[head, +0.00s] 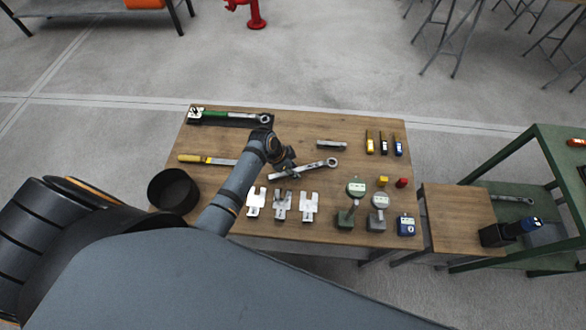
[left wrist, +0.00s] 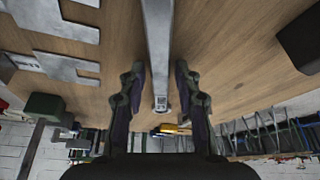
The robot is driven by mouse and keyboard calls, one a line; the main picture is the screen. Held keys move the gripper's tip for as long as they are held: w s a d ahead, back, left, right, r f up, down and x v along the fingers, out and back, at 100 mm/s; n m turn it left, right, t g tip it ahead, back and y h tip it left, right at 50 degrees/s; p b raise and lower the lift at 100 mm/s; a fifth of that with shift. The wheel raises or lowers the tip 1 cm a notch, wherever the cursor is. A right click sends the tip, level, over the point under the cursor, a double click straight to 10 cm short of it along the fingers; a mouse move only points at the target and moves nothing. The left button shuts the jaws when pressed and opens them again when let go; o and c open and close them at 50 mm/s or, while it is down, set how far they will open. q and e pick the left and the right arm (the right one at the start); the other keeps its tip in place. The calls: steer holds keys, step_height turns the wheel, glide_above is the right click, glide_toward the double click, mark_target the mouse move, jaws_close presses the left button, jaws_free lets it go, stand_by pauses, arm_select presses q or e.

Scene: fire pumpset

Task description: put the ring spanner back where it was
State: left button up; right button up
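A long silver ring spanner (head: 318,165) lies over the middle of the wooden table (head: 225,138), its ring end pointing right. My left gripper (head: 284,168) is at the spanner's left part and partly hides it. In the left wrist view, a grey metal bar (left wrist: 158,50), seemingly this spanner, runs between the two fingers of my left gripper (left wrist: 159,85). The fingers are apart, with a gap on each side of the bar. I cannot tell how high the spanner is above the table. My right gripper is not in view.
Several silver slotted plates (head: 282,206) lie just in front of the left gripper. A black bowl (head: 173,190) stands at the left. A black tray (head: 232,119) with a green-handled wrench is at the back left. Gauges (head: 356,188) stand at the front right.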

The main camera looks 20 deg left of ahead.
arm_select(q)
steer(key=shift+r, duration=0.15)
steer(key=p+v, duration=0.1)
steer(key=v, duration=1.1)
